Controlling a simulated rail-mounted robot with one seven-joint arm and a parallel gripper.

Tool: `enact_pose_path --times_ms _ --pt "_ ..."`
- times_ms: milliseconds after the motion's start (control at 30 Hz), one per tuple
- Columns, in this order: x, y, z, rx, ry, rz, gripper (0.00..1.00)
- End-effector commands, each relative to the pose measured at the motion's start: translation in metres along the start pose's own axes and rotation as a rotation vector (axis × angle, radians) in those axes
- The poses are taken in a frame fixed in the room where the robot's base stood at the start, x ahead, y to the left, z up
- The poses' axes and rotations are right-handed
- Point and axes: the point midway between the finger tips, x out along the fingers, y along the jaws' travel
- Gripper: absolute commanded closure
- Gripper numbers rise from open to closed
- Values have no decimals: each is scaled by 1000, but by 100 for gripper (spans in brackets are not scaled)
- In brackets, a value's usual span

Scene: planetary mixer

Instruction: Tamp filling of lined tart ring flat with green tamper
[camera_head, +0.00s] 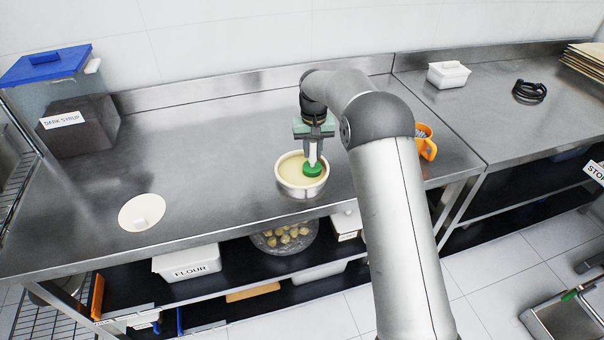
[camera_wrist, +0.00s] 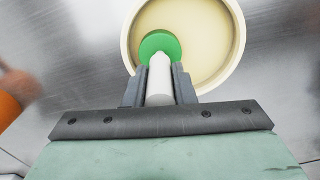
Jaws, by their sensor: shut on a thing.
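The lined tart ring (camera_head: 291,189) stands on the steel counter near its front edge, with a pale, smooth-looking filling (camera_head: 290,168) inside. My gripper (camera_head: 313,150) is above the ring, shut on the light handle of the green tamper (camera_head: 313,169). The tamper points down, its green disc over the right part of the filling in the head view. I cannot tell whether the disc touches the filling.
A white round lid (camera_head: 142,212) lies at left. A small white box (camera_head: 448,74) is at back right. The counter between lid and ring is clear.

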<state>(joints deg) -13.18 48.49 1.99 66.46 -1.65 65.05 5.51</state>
Motion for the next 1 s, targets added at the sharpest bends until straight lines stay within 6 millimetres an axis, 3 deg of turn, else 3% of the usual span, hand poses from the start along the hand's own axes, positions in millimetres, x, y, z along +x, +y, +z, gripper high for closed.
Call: enact_pose_path --times_ms 1000 --pt "7 0 1 0 -5 0 100"
